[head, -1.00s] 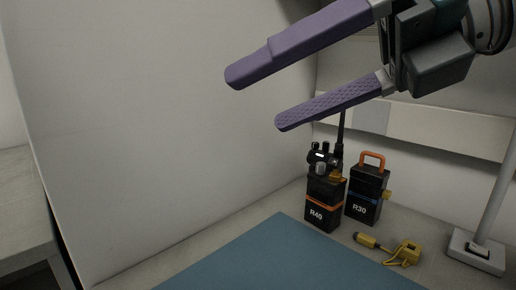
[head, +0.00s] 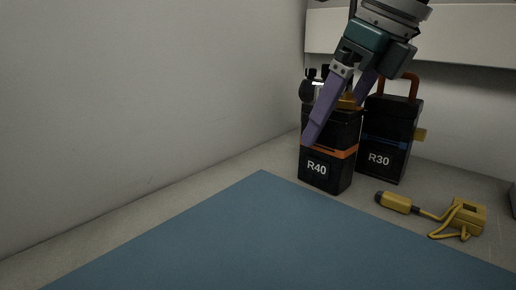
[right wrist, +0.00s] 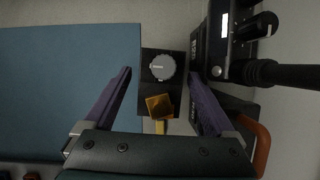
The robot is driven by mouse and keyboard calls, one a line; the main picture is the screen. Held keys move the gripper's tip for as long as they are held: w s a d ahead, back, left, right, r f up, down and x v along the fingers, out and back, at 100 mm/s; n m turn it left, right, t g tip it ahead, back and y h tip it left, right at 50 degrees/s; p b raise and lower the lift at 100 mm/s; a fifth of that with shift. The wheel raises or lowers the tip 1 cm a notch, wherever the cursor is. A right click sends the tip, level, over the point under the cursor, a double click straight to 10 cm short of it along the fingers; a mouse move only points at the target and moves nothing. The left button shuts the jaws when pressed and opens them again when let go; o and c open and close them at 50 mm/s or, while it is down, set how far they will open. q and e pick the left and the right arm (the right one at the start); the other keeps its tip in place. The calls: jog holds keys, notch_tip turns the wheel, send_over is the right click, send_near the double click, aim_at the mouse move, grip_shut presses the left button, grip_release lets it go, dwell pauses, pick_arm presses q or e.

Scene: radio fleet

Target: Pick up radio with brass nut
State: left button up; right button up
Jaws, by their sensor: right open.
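The black radio marked R40 (head: 325,172), with an orange band, stands upright beside the mat. Its top carries a brass nut (head: 348,102). In the right wrist view the nut (right wrist: 159,106) sits beside a round grey knob (right wrist: 162,67) on the radio top. My right gripper (head: 333,122) is open and points down at this radio. One purple finger is in front of its front face; the other goes behind the top and is partly hidden. In the right wrist view the radio top lies between the fingers (right wrist: 160,74). My left gripper is not in view.
Another radio with knobs and an antenna (right wrist: 290,75) stands close behind the far finger. The R30 radio (head: 390,150), with an orange handle, stands to the right. A yellow corded item (head: 465,215) lies at the right. The blue mat (head: 250,235) is clear.

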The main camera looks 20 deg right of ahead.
aim_at(322, 137)
jog(key=x, duration=0.3)
jog(key=shift+f, duration=0.2)
jog(key=shift+c, duration=0.2)
grip_shut()
dwell(0.3)
jog(key=shift+w+r, duration=0.1)
